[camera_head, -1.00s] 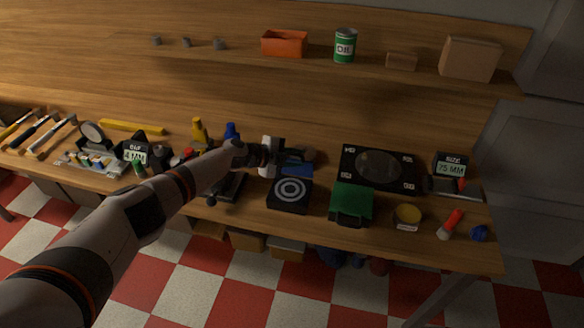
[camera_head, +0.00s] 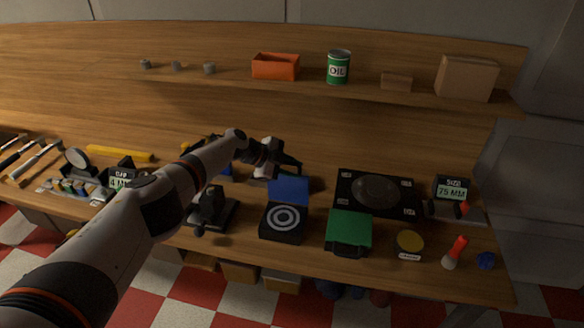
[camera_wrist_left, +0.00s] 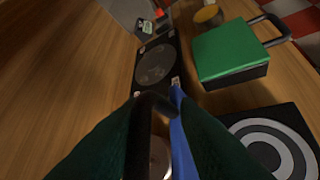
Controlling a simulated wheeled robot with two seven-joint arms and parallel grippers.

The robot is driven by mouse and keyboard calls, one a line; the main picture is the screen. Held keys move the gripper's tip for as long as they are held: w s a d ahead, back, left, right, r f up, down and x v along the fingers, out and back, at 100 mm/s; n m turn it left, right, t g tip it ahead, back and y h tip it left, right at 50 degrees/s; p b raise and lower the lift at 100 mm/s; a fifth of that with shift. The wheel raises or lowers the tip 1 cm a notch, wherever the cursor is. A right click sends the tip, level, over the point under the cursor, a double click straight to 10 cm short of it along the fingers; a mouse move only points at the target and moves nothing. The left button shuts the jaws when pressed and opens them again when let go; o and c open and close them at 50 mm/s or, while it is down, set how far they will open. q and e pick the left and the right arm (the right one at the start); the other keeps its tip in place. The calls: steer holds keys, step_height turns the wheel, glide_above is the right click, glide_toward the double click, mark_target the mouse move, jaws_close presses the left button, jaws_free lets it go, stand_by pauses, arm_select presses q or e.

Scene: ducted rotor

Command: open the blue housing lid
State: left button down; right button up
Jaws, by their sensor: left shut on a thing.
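The blue housing lid (camera_head: 289,189) stands raised and tilted at the back edge of the black housing (camera_head: 283,235), whose top shows white and grey rings. In the left wrist view the blue lid (camera_wrist_left: 179,135) is a thin blue strip seen edge-on between my fingers, and the ringed top (camera_wrist_left: 272,150) is at lower right. My left gripper (camera_head: 292,168) is at the lid's upper edge, above and behind the housing, and is shut on the lid. The exact contact is partly hidden by the fingers. My right gripper is in no view.
A green case (camera_head: 349,231) stands right of the housing. A black plate with a round disc (camera_head: 375,192) lies behind it. A dark stand (camera_head: 210,210) is to the left, close under my left arm. A shelf with an orange bin (camera_head: 275,67) and an oil can (camera_head: 339,66) runs above.

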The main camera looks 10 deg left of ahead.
arm_select(q)
steer(key=shift+s+f, duration=0.1)
steer(key=shift+f, duration=0.15)
steer(key=c, duration=1.5)
jaws_free()
steer(key=shift+w+d+f, duration=0.1)
steer(key=shift+w+f, duration=0.05)
steer(key=shift+w, duration=0.15)
steer(key=shift+s, duration=0.15)
steer(key=shift+a+r, duration=0.2)
steer(key=shift+r, duration=0.05)
